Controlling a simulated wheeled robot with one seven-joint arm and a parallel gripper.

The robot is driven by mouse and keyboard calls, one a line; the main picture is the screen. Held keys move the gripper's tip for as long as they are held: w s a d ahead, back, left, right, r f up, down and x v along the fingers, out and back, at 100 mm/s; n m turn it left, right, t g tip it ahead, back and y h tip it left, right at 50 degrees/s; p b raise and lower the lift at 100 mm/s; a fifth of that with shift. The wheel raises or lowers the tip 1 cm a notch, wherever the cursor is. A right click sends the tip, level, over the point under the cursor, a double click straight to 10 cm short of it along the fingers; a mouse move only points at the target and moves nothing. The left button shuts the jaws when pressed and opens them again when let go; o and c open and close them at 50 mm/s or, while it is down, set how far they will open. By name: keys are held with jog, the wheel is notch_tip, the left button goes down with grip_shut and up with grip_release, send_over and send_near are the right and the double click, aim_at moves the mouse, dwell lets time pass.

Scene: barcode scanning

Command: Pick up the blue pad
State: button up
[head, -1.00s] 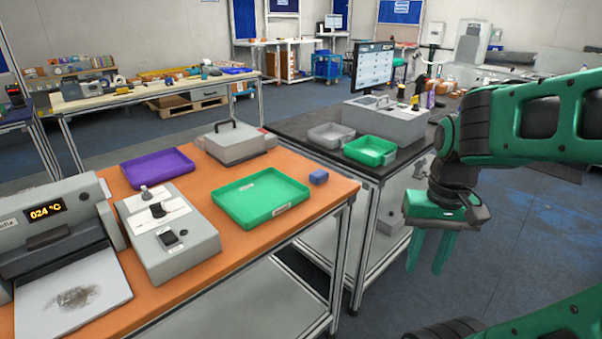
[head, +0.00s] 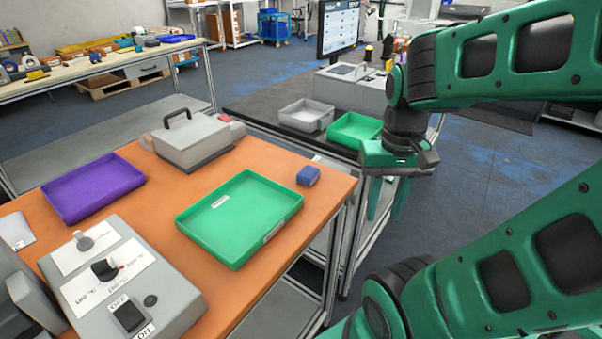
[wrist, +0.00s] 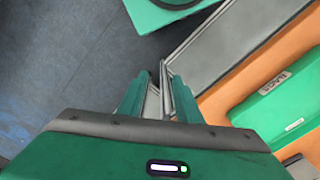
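The blue pad (head: 308,176) is a small block lying on the orange tabletop (head: 330,195), near its right edge and just right of the green tray (head: 183,221). My gripper (head: 385,214) hangs fingers down, to the right of the pad and beyond the table's right edge in the head view. Its two fingers are apart with nothing between them. In the wrist view the open fingers (wrist: 158,88) point over the floor and the table frame. The green tray also shows there (wrist: 262,112), but the pad does not.
A purple tray (head: 93,190), a grey box with a black handle (head: 192,142) and a grey control box (head: 165,300) share the orange table. Beside it, a dark-topped table holds a grey bin (head: 305,117) and a small green bin (head: 355,130). Bare tabletop surrounds the pad.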

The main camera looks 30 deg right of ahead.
jog(key=o, duration=0.3)
jog(key=shift+d, duration=0.1)
jog(key=o, duration=0.4)
jog(key=shift+s+r, duration=0.25)
jog(key=shift+r, duration=0.2)
jog(key=shift+c, duration=0.2)
notch_tip(320, 180, up, 7)
jog(key=m, duration=0.6)
send_over(308, 170)
notch_tip(308, 170, down, 5)
jog(key=shift+s+r, duration=0.1)
jog(key=shift+r, duration=0.1)
jog(key=shift+f, duration=3.05)
